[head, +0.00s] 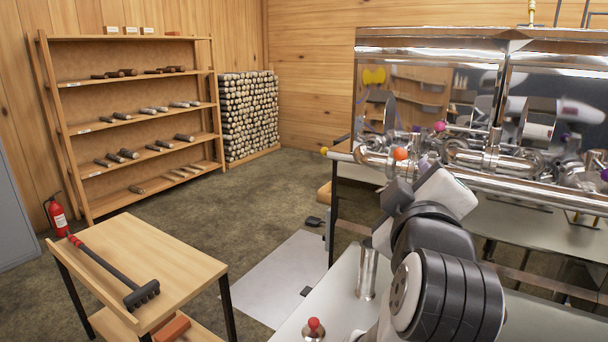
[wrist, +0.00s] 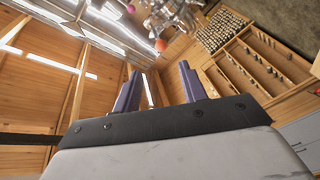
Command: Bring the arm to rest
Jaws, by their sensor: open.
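My gripper (wrist: 160,84) shows in the wrist view with its two purple-grey fingers spread apart and nothing between them. The wrist view looks tilted, with wall, ceiling lights and shelving behind the fingers. In the head view my arm rises from the lower right, in front of the metal evaporator (head: 560,190). Its far end overlaps the evaporator's pipes in the picture; whether it touches them I cannot tell. The fingers are hard to make out there.
A metal cylinder (head: 367,272) and a red-knobbed item (head: 314,328) stand near my arm. A shelf (head: 140,120), stacked logs (head: 248,115) and a fire extinguisher (head: 58,217) are behind. Open floor lies between.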

